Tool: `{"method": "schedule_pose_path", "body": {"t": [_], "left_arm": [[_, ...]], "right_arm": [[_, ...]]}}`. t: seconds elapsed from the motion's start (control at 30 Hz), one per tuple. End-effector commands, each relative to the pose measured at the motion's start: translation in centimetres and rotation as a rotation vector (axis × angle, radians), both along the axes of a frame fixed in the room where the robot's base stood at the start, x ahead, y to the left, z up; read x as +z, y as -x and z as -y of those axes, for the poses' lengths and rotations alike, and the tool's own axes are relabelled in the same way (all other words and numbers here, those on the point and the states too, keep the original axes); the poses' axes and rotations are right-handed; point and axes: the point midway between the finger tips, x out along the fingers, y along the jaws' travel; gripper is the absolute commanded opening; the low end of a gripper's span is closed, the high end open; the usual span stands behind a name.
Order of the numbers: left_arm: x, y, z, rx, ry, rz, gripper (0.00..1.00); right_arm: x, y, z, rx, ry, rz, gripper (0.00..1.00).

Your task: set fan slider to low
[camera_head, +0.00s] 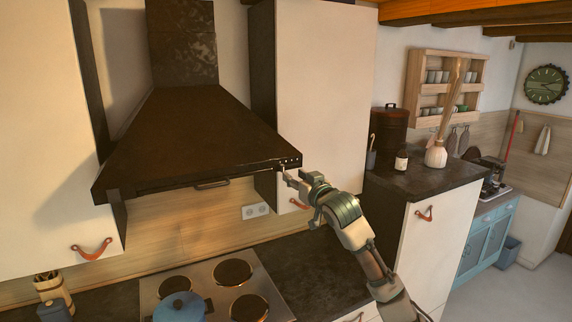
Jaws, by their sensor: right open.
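The dark range hood (190,138) hangs over the stove in the head view. Its small controls (290,162) sit in a row at the right end of its front edge. They are too small to tell the fan slider or its setting. My right gripper (284,174) is open, with its fingertips close to the hood's right front corner, just below the controls. I cannot tell whether it touches them. My left gripper is not in view.
Below is a stove (205,280) with a blue pot (180,307). White cabinets flank the hood, with a leather pull (91,249) on the left one.

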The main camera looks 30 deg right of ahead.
Motion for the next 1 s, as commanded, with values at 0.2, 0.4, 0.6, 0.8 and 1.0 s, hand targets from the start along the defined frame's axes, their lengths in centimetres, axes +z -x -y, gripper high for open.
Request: {"method": "schedule_pose_path", "body": {"t": [0.2,0.4,0.6,0.8,1.0], "left_arm": [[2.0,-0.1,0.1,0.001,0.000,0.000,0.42],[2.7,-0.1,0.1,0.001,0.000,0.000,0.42],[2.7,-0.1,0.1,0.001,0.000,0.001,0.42],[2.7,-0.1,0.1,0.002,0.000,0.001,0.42],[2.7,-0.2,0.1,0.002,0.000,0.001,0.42]], "right_arm": [[0.3,-4.4,0.0,0.000,-0.001,-0.002,0.41],[0.0,-6.2,0.1,0.000,-0.001,-0.001,0.41],[-0.1,-6.5,0.1,0.000,0.000,0.001,0.41],[-0.1,-6.5,0.1,0.000,0.000,0.000,0.21],[-0.1,-6.5,0.1,0.000,0.000,0.000,0.00]]}}
